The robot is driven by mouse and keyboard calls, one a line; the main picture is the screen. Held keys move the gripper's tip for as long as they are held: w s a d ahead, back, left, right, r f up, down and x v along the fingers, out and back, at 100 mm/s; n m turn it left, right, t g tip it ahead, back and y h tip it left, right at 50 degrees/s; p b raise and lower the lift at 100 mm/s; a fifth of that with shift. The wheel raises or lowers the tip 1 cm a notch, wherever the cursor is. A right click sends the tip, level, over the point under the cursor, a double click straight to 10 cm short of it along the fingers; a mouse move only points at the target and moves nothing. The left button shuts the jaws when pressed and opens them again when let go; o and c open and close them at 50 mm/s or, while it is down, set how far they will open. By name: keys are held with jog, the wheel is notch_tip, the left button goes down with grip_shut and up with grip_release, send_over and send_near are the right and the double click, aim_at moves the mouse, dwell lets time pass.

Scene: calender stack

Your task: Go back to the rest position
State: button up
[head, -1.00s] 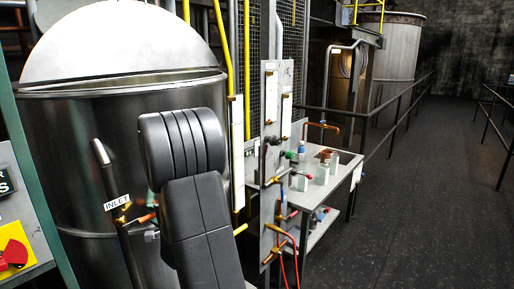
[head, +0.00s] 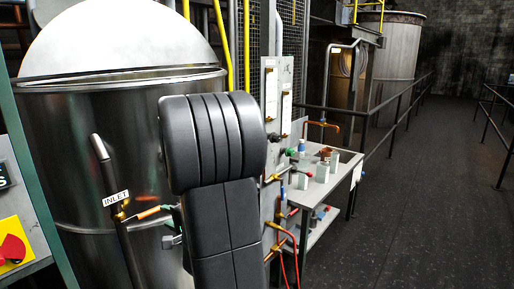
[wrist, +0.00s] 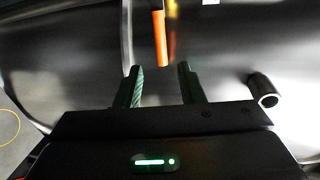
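My gripper (wrist: 159,69) is open in the wrist view, its two dark fingers apart with nothing between them. An orange-handled lever (wrist: 160,38) lies beyond the fingertips, apart from them. In the head view the orange lever (head: 148,212) sits on the pipe by the INLET label (head: 116,198), in front of the large steel tank (head: 70,140). My gripper (head: 172,226) shows only in part there, just right of the lever. My dark arm hides the rest of it.
A panel with pipes and valves (head: 270,185) stands right of my arm. Beyond it is a metal table (head: 338,178) with bottles and small blocks. A control box with a red knob (head: 12,250) is at left. The floor at right (head: 430,200) is clear.

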aim_at(153, 209)
jog(key=f+v, duration=0.1)
jog(key=v, duration=0.4)
jog(key=x, duration=0.4)
jog(key=p+x, duration=0.1)
jog(key=x, duration=0.4)
jog(key=r+x, duration=0.1)
jog(key=x, duration=0.3)
jog(key=shift+w+a+p, duration=0.15)
jog(key=shift+a+p, duration=0.2)
jog(key=shift+p, duration=0.05)
jog(key=shift+w+a, duration=0.1)
jog(key=shift+r+n+b, duration=0.4)
jog(key=shift+n, duration=0.2)
